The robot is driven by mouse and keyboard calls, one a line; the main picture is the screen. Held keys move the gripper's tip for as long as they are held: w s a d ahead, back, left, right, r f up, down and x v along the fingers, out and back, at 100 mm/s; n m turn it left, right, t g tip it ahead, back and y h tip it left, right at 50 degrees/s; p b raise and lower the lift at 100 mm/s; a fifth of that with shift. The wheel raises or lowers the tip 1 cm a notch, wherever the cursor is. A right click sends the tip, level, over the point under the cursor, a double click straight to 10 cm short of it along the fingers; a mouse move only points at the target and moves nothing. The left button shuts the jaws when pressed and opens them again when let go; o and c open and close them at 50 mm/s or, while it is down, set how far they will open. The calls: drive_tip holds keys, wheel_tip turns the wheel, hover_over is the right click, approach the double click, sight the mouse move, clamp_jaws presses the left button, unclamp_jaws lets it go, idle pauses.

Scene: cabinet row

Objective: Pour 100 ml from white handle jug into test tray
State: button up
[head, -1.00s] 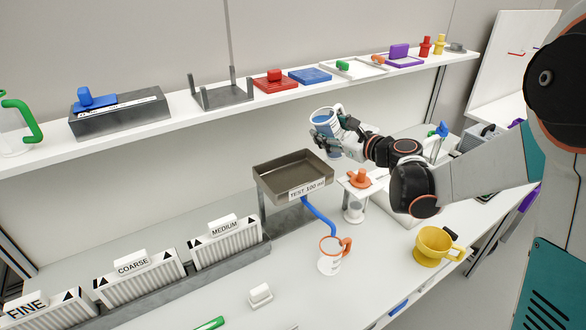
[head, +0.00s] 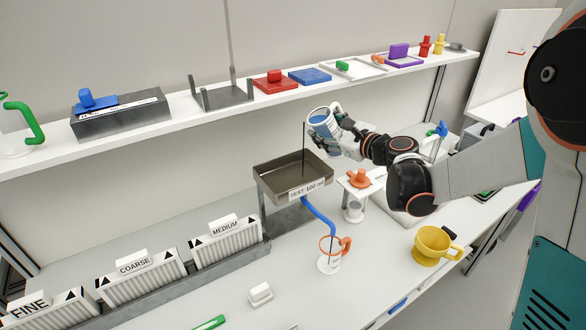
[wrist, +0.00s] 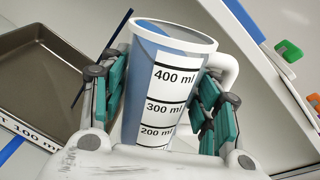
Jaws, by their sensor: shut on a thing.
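The white handle jug (wrist: 172,85) is tilted in my gripper (wrist: 160,105), with the green finger pads on both sides of its body. Its scale shows 400, 300 and 200 ml marks, and blue shows along its side. In the head view the jug (head: 322,124) is above the right rear part of the test tray (head: 270,167), its mouth toward the tray. A thin dark stream (head: 304,150) runs from the jug's lip down into the tray. The tray is labelled TEST 100 ml and stands on a grey stand. The liquid level in the jug is unclear.
A yellow cup (head: 433,246) stands at the right. The shelf (head: 210,112) runs behind.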

drive_tip(key=shift+s+a+f+n+h+p, duration=0.2)
drive_tip(key=shift+a+f+n+h+p, duration=0.1)
drive_tip(key=shift+a+n, duration=0.3)
idle(1.1)
drive_tip(key=shift+a+f+n+h, duration=0.1)
drive_tip(key=shift+f+n+h, duration=0.3)
drive_tip(key=shift+f+n, duration=0.5)
idle(1.0)
drive_tip(key=shift+f+n+h, duration=0.3)
drive_tip(key=shift+f, duration=0.1)
idle(1.9)
